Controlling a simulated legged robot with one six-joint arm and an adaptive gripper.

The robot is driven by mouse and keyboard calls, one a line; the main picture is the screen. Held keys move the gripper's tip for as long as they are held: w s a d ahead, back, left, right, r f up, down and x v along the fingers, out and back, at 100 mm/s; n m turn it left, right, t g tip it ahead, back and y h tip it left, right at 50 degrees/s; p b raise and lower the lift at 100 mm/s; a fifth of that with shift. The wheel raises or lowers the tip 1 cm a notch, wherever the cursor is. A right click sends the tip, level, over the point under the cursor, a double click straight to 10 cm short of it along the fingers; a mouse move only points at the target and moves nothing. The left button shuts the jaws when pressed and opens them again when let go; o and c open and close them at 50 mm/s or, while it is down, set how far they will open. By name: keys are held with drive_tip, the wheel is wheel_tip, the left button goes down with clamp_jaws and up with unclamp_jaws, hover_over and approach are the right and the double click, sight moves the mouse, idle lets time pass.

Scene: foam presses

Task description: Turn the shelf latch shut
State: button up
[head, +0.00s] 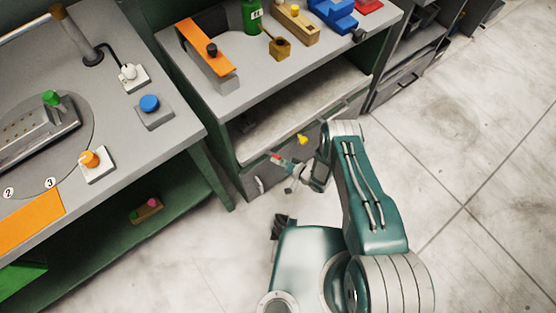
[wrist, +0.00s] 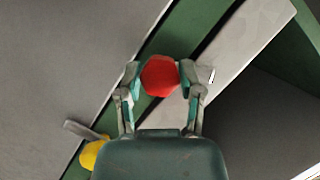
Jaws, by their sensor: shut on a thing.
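A round red knob (wrist: 160,76) sits between the two fingers of my gripper (wrist: 161,80) in the wrist view, with both fingers touching its sides. Behind it runs a green edge with a pale grey strip. In the head view the red knob (head: 275,158) shows small at the tip of my gripper (head: 284,163), at the front of the lower shelf. A yellow knob (head: 302,139) sits along the same front, to the right; it also shows in the wrist view (wrist: 92,154) beside a short grey bar. The latch's exact angle cannot be told.
The shelf unit's grey top (head: 262,82) holds an orange-topped piece (head: 207,48), a green bottle (head: 251,16) and blue parts (head: 335,14). A bench with a blue button (head: 149,103) stands at left. Tiled floor (head: 470,190) is clear at right.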

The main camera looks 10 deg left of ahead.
drive_tip(key=m+y, duration=0.1)
drive_tip(key=m, duration=0.1)
drive_tip(key=m+y, duration=0.1)
drive_tip(key=m, duration=0.1)
drive_tip(key=shift+w+d+f, duration=0.15)
drive_tip(key=shift+w, duration=0.05)
clamp_jaws()
unclamp_jaws()
drive_tip(key=shift+m, duration=0.3)
drive_tip(key=o, duration=1.1)
drive_tip(key=shift+s, duration=0.1)
drive_tip(key=v, duration=1.2)
drive_tip(key=shift+f, duration=0.15)
